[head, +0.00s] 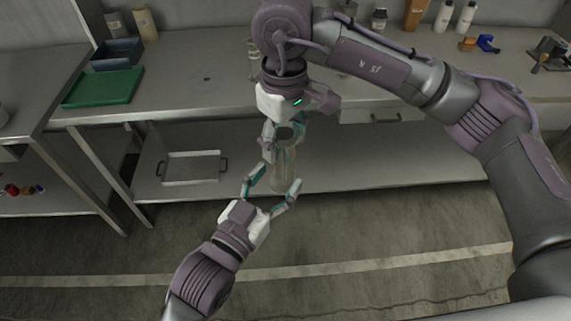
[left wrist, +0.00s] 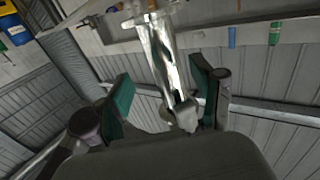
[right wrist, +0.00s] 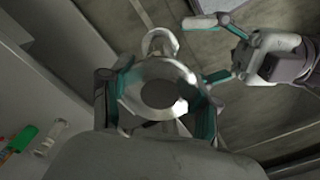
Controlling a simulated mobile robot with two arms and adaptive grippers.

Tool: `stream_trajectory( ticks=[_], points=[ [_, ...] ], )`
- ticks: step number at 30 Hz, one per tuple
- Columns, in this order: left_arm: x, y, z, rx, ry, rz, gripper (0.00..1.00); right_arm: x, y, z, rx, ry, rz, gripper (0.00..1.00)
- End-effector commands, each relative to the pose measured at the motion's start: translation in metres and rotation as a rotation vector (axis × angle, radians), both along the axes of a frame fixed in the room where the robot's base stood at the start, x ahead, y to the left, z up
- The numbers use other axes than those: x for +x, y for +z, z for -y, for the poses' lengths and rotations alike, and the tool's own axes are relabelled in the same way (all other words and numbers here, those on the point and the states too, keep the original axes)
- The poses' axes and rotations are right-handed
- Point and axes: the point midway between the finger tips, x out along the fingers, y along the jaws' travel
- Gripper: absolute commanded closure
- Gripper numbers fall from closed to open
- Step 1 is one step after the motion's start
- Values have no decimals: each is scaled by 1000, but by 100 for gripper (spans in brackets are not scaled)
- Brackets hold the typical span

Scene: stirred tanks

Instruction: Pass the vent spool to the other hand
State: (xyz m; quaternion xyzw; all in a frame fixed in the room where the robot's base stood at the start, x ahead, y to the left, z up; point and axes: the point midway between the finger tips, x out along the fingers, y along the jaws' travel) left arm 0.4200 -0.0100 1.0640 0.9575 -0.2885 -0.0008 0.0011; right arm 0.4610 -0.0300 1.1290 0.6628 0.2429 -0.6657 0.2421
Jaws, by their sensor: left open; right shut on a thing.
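The vent spool (head: 283,172) is a shiny metallic pipe with a wide flange, hanging below my right gripper (head: 284,132). In the right wrist view its round flange (right wrist: 160,70) lies between the teal pads of my right gripper (right wrist: 158,105), which is shut on it. My left gripper (head: 272,182) is open below, with its fingers spread to either side of the spool's lower part. In the left wrist view the spool (left wrist: 160,52) shows between and beyond the open fingers. I cannot tell whether the left fingers touch it.
Behind is a grey bench (head: 200,92) with a green tray (head: 103,87), a dark blue bin (head: 117,51) and several bottles. Its lower shelf holds a wire-handled tray (head: 190,168). A side bench (head: 30,110) stands at the left. The floor in front is clear.

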Motion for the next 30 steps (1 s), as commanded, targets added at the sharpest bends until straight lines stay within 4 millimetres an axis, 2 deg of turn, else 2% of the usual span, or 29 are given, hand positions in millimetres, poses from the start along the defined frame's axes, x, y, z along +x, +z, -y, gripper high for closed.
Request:
stream_trajectory(
  ticks=[3, 9, 20, 23, 30],
  points=[
    [18, 1, 12, -2, 0, 3, 33, 0, 0, 0, 1, 0, 1, 100],
    [35, 0, 23, -1, 0, -1, 33, 0, 0, 0, 1, 0, 1, 100],
    [39, 0, 26, -1, 0, -1, 33, 0, 0, 0, 1, 0, 1, 100],
    [39, 0, 26, -1, 0, -1, 46, 0, 0, 0, 1, 0, 1, 100],
    [38, 0, 26, -1, -2, -1, 86, 0, 1, -1, 3, 1, 2, 100]
  ],
)
